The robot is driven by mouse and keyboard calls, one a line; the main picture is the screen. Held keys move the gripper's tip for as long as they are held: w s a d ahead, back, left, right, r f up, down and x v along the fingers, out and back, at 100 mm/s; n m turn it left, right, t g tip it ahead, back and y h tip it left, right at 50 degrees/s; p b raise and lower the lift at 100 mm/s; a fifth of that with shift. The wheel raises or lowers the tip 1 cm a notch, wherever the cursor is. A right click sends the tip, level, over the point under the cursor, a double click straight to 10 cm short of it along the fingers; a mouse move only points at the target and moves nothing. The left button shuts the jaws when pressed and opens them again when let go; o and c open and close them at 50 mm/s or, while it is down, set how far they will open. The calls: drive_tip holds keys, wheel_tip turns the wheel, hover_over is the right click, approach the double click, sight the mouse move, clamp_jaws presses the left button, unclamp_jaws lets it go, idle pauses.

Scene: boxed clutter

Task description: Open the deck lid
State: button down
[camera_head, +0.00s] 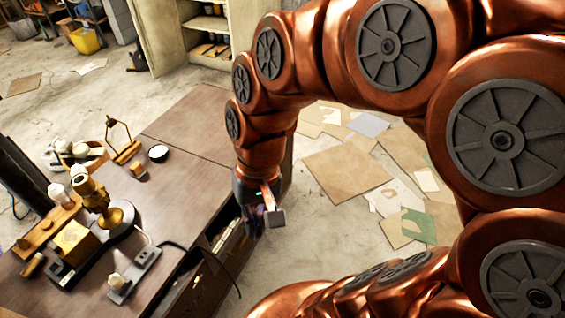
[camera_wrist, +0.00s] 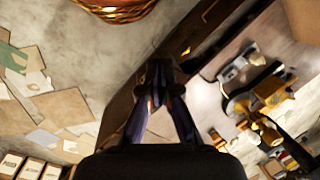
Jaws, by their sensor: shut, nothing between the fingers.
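The brown wooden desk (camera_head: 175,185) fills the lower left of the head view. A seam crosses its top, and the flat panel beyond it (camera_head: 195,120) may be the lid. It looks flat and closed. My gripper (camera_head: 262,218) points down beside the desk's right front edge, near the open shelf under the top. In the wrist view my gripper (camera_wrist: 158,70) has its fingertips together with nothing between them, over the dark desk edge. The arm hides part of the desk's far right corner. I cannot tell whether the fingers touch the desk.
A brass instrument (camera_head: 95,195), a power strip (camera_head: 132,275), a small stand (camera_head: 124,145) and a round dish (camera_head: 158,153) stand on the desk. A cable hangs over the front edge. Papers and cardboard (camera_head: 350,170) lie on the floor to the right. A cabinet (camera_head: 165,40) stands behind.

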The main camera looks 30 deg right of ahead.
drive_tip(key=w+f+m+t+y+b, duration=0.2)
drive_tip(key=w+f+m+y+b, duration=0.3)
drive_tip(key=w, duration=0.8)
drive_tip(key=w+d+f+m+t+y+b, duration=0.1)
drive_tip(key=w+d+f+m+b, duration=0.25)
drive_tip(key=w, duration=0.25)
drive_tip(key=w+d+f+m+t+b, duration=0.2)
drive_tip(key=w+d+f+m+b, duration=0.1)
drive_tip(key=w+f+m+b, duration=0.15)
drive_tip(key=w+d+f+m+t+h+b, duration=0.1)
drive_tip(key=w+d+f+m+t+b, duration=0.15)
drive_tip(key=d+f+m, duration=0.55)
drive_tip(key=w+d+f+m+t+b, duration=0.1)
drive_tip(key=w+d+f+t+b, duration=0.3)
drive_tip(key=d, duration=0.7)
drive_tip(key=w+d+f+m+h+b, duration=0.1)
drive_tip(key=d+f+m+b, duration=0.1)
drive_tip(key=d+f+m, duration=0.5)
drive_tip(key=w+a+f+n+b, duration=0.1)
drive_tip(key=w+f+b, duration=0.1)
drive_tip(key=w, duration=0.5)
drive_tip(key=shift+w+a+f+n+b, duration=0.2)
drive_tip(key=shift+w+a+n+b, duration=0.05)
drive_tip(key=shift+a+n+b, duration=0.1)
drive_tip(key=shift+r, duration=0.1)
